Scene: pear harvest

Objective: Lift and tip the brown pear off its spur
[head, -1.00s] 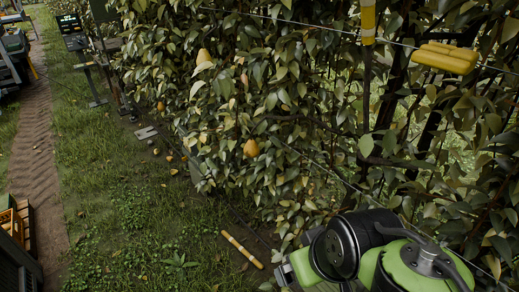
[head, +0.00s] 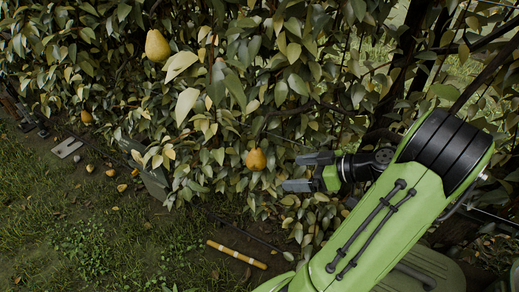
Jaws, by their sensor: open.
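A brown-orange pear (head: 256,160) hangs among the leaves near the middle of the head view, its narrow end up. My gripper (head: 292,172) is just to the right of it, with its two grey fingers spread and pointing left toward the pear. The fingers look apart from the pear, and nothing is between them. The pear's spur is hidden by leaves. A larger yellowish-tan pear (head: 157,46) hangs higher up at the left.
A small orange fruit (head: 86,117) shows at the far left by the hedge's foot. Dense leaves and thin branches surround the pears. Open grass (head: 80,220) lies at lower left.

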